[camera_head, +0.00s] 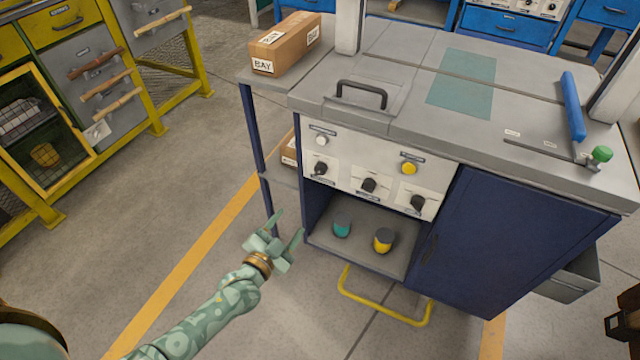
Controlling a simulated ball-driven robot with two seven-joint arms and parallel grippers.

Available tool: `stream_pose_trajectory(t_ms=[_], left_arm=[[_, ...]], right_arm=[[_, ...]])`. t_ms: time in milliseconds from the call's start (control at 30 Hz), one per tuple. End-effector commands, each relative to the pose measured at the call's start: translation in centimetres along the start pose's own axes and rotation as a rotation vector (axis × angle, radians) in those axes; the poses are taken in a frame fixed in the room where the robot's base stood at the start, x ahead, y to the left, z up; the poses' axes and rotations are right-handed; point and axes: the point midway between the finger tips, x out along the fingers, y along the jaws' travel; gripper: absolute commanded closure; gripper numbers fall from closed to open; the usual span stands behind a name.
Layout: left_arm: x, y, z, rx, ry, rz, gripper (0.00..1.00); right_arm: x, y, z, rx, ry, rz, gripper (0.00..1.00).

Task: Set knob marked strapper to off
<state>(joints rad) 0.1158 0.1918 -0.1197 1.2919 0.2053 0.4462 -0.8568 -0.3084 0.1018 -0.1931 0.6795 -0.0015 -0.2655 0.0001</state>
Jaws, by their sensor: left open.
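The white control panel (343,180) is on the front of the grey-topped, dark blue workbench. It has three black rotary knobs in a row: the left knob (320,168), the middle knob (368,185) and the right knob (417,202). Their labels are too small to read, so I cannot tell which is marked strapper or how each is set. My left gripper (288,227) is open and empty, in front of the bench and below and left of the knobs, touching none of them. My right gripper is out of view.
A white button (322,141) and a yellow button (408,168) sit above the knobs. An open shelf below holds a teal jar (341,228) and a yellow jar (383,241). A yellow rail (385,310) juts out near the floor. The floor at left is clear.

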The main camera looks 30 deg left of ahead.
Motion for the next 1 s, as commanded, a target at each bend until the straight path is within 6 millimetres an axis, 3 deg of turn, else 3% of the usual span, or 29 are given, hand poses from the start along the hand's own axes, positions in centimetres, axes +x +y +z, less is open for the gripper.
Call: stream_pose_trajectory(t_ms=[67, 267, 367, 800, 1000], left_arm=[[0.1, -1.3, -1.5, 0.058, 0.041, -0.049, 0.46], [1.3, -1.4, -1.5, 0.122, 0.045, -0.062, 0.46], [3.1, -1.3, -1.4, 0.122, 0.044, -0.06, 0.46], [14.1, -1.6, -1.5, 0.12, 0.039, -0.055, 0.46], [15.6, -2.0, -1.9, 0.12, 0.041, -0.057, 0.46]], right_arm=[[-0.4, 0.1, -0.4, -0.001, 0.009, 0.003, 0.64], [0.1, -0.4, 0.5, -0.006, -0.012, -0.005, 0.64], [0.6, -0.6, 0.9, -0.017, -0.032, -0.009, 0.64], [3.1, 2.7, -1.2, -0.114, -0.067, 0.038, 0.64], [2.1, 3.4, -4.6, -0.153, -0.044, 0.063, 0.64]])
